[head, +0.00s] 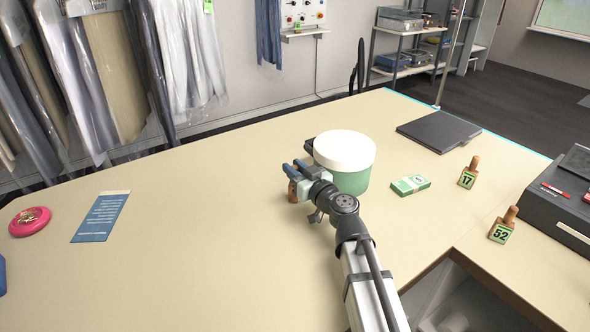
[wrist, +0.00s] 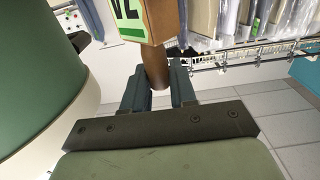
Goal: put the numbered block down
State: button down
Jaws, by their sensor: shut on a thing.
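My gripper (head: 299,178) is over the beige table, just left of the white-lidded green tub. It is shut on the brown handle (wrist: 155,68) of a numbered block. In the wrist view the block's wooden body (wrist: 160,18) shows at the top edge with a green label, its number cut off. In the head view only a small brown part of it (head: 292,192) shows past my fingers. I cannot tell whether its base touches the table. Two similar blocks, number 17 (head: 468,175) and number 52 (head: 504,227), stand upright at the right.
The tub (head: 344,178) is close beside my gripper. A green-white bundle (head: 410,185) and a dark flat folder (head: 439,131) lie to its right. A grey case (head: 560,204) stands far right. A blue card (head: 101,217) and pink disc (head: 30,221) lie left. The table (head: 210,240) is clear between.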

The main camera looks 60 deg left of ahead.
jog(key=shift+f, duration=0.2)
jog(key=c, duration=0.9)
grip_release()
jog(key=shift+d+r, duration=0.15)
jog(key=shift+d, duration=0.05)
jog(key=d, duration=1.1)
jog(key=shift+d, duration=0.35)
jog(key=shift+c, duration=0.3)
